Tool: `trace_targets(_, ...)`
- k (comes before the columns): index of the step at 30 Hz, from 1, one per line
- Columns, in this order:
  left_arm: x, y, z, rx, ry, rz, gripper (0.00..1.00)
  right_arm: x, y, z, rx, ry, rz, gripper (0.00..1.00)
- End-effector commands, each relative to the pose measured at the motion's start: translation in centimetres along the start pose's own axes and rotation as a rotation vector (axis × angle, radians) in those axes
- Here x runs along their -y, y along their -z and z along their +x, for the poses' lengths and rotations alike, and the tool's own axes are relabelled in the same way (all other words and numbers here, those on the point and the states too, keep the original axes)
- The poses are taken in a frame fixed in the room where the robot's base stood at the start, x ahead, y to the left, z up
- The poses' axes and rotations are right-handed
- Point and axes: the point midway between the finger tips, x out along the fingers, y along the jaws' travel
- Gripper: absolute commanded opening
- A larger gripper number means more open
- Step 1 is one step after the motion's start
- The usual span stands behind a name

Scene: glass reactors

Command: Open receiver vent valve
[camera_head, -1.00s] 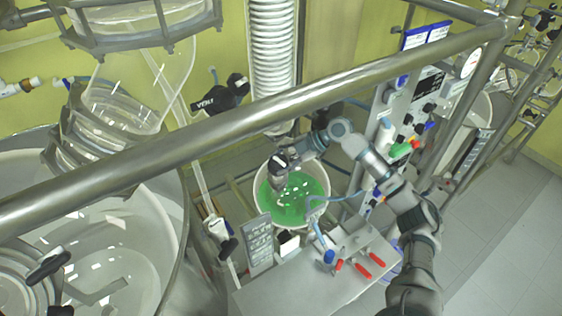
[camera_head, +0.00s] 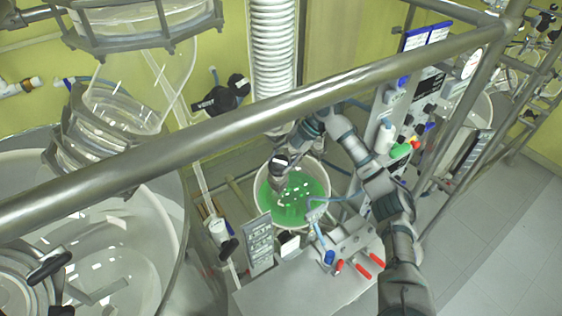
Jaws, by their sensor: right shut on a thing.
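The receiver (camera_head: 263,207) is a round, pale-rimmed vessel with green liquid, seen from above in the middle of the head view. A dark fitting with a pale label (camera_head: 280,163) stands over its back left rim. My right arm reaches up from the lower right and bends left above the receiver. My right gripper (camera_head: 296,134) is just above and right of that fitting, beside the lower edge of the metal rail. It is shut on what seems to be the receiver vent valve, but the valve handle and fingertips are small and partly hidden. My left gripper is not in view.
A large glass vessel (camera_head: 110,235) fills the left. A control panel (camera_head: 408,112) stands right of the arm. A bench with red-handled valves (camera_head: 363,270) is below. A ribbed white pipe (camera_head: 273,50) rises behind.

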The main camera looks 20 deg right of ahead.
Motion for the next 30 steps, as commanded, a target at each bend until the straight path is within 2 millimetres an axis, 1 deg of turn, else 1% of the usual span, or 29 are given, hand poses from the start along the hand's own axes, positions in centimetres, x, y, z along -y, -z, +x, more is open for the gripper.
trace_targets(1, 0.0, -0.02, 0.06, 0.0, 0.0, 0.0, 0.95, 0.39, -0.25, 0.52, 0.0, 0.014, 0.007, 0.16)
trace_targets(5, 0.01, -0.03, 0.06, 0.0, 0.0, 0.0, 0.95, 0.42, -0.26, 0.56, 0.0, 0.015, 0.007, 0.16)
trace_targets(6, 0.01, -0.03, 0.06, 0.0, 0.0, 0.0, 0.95, 0.42, -0.26, 0.56, 0.0, 0.015, 0.008, 0.58)
trace_targets(8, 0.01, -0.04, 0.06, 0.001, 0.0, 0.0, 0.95, 0.38, -0.25, 0.52, 0.0, 0.013, 0.007, 0.73)
trace_targets(9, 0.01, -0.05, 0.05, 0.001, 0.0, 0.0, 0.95, 0.35, -0.22, 0.47, 0.0, 0.012, 0.006, 0.76)
trace_targets(23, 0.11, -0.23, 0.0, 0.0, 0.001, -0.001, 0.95, 0.22, 0.08, 0.14, 0.001, -0.001, 0.005, 0.76)
trace_targets(26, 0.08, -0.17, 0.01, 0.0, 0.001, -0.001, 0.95, 0.3, 0.01, 0.17, 0.002, -0.031, 0.027, 0.76)
trace_targets(30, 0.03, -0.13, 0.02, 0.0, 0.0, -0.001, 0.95, 0.48, -0.03, 0.12, 0.003, -0.133, 0.095, 0.76)
